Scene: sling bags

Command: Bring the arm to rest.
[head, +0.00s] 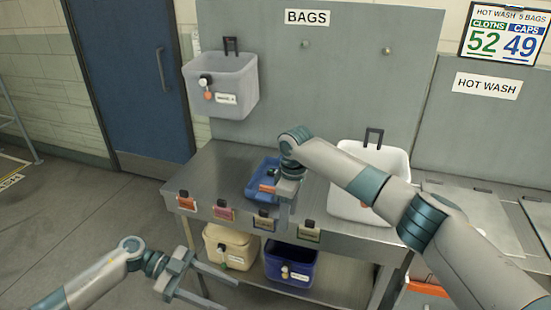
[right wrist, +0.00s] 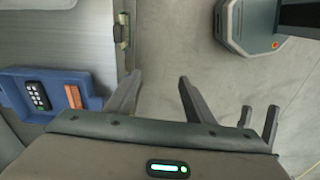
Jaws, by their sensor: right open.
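My right arm reaches in from the right in the head view, over the steel table (head: 230,165). My right gripper (head: 287,205) points down at the table's front side, beside the blue tray (head: 262,178). In the right wrist view my right gripper (right wrist: 160,100) has its two fingers apart with nothing between them, over bare floor just off the table edge. My left gripper (head: 208,284) is low at the front left in the head view, fingers apart and empty. Its fingertips also show in the right wrist view (right wrist: 258,120).
The blue tray in the right wrist view (right wrist: 55,92) holds a dark keypad-like item and an orange piece. A white bin (head: 345,205) stands right of it; a grey bin (head: 220,85) hangs behind. Cream (head: 215,240) and dark blue (head: 290,262) bins sit below. Floor at left is free.

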